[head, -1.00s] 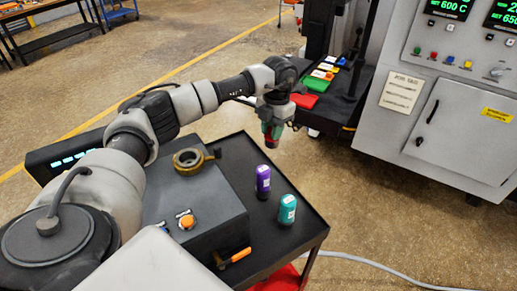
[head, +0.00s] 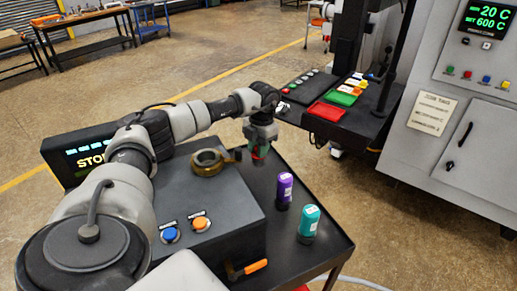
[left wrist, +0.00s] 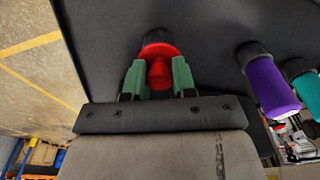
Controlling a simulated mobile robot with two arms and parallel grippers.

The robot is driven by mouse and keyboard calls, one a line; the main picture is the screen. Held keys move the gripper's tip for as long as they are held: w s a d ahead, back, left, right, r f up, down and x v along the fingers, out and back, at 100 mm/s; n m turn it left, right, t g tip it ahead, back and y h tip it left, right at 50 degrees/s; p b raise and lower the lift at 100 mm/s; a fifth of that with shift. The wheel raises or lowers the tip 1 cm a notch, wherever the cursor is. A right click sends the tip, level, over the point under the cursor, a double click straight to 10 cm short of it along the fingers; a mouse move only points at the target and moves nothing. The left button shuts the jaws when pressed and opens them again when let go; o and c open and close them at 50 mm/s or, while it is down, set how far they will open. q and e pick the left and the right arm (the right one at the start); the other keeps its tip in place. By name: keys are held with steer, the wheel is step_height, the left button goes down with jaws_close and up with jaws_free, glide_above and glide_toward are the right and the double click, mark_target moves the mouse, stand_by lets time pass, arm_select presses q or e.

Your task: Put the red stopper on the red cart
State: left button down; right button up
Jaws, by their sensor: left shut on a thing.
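My left gripper (head: 258,152) is shut on the red stopper (left wrist: 160,66), which sits between the green fingers and has a dark end in the left wrist view. In the head view only a little red shows between the fingers. The gripper is over the far end of the cart's black tray top (head: 328,246); I cannot tell whether the stopper touches it. Red parts of this cart showed low down in the earlier head view. My right gripper is not in view.
A purple bottle (head: 285,190) and a teal bottle (head: 309,222) stand on the tray. A grey box with buttons (head: 205,240) and a brass ring (head: 207,162) on it takes the left side. The furnace cabinet (head: 475,140) and a shelf with coloured trays (head: 327,111) stand beyond.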

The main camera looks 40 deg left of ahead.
arm_select(q)
step_height(320, 180, down, 3)
steer(key=shift+f+b, duration=0.1)
steer(key=shift+b, duration=0.85)
steer(key=shift+f, duration=0.1)
steer(key=c, duration=1.2)
jaws_free()
steer(key=o, duration=0.3)
